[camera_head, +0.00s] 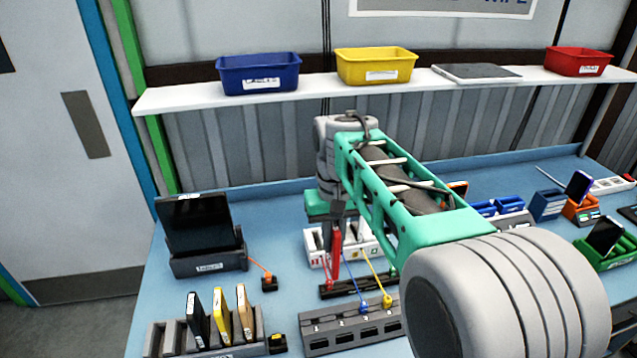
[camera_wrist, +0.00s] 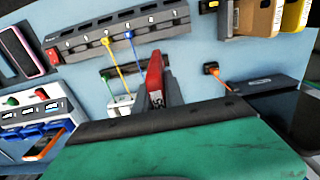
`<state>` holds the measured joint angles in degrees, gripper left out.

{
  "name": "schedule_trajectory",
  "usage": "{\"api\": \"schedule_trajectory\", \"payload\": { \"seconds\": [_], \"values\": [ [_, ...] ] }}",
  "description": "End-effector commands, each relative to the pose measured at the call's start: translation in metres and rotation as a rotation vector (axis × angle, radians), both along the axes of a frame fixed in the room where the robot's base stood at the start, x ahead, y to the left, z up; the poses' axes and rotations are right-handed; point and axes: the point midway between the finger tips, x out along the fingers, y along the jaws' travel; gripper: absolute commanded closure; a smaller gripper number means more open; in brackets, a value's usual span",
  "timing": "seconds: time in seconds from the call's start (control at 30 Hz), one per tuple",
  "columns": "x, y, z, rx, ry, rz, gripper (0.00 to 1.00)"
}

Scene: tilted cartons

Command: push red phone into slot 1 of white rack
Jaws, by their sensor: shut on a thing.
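My gripper (camera_head: 337,226) points down over the white rack and is shut on the red phone (camera_head: 336,254). The phone hangs upright, edge-on, at the front left of the white rack (camera_head: 314,258), in front of part of it. In the wrist view the red phone (camera_wrist: 154,76) sticks out beyond my dark fingers, and a small part of the white rack (camera_wrist: 120,105) shows beside it. My arm and gripper hide part of the rack. I cannot tell whether the phone's lower end is inside slot 1.
A grey cable block (camera_head: 350,334) with blue and yellow cables stands in front. A dark strip (camera_head: 358,287) lies between it and the rack. A grey rack (camera_head: 178,343) with several phones is at front left. A black dock (camera_head: 208,264) with a tablet is at left.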

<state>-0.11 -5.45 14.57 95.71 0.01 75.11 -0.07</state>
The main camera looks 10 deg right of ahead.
Motion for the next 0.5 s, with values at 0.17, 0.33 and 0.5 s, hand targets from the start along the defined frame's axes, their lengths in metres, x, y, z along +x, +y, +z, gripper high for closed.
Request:
{"api": "schedule_trajectory", "payload": {
  "seconds": [0.17, 0.33, 0.5],
  "values": [
    [0.080, -0.002, 0.016, 0.000, 0.005, -0.004, 1.00],
    [0.141, -0.003, 0.008, 0.000, 0.002, -0.006, 1.00],
    [0.165, -0.003, -0.002, 0.000, 0.000, -0.005, 1.00]
  ]
}}
